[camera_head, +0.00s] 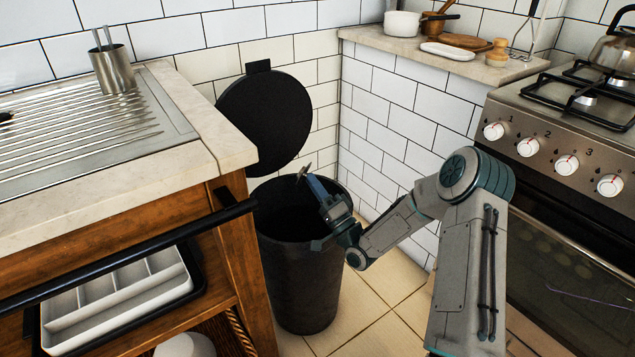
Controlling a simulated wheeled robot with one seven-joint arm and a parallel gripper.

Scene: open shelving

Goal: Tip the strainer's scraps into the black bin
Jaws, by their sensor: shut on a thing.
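The black bin (298,285) stands on the tiled floor between the wooden counter and the corner wall. Its round lid (265,118) is raised against the wall, so the mouth is open. My gripper (318,214) is over the right part of the bin's mouth, reaching in from the right. It is shut on what appears to be the strainer; only a small metallic and brownish piece (303,172) shows beside the upper finger. The rest of the strainer and any scraps cannot be made out. The inside of the bin is dark.
The stove (560,190) stands at right. A shelf (440,58) with a white pot and boards is behind.

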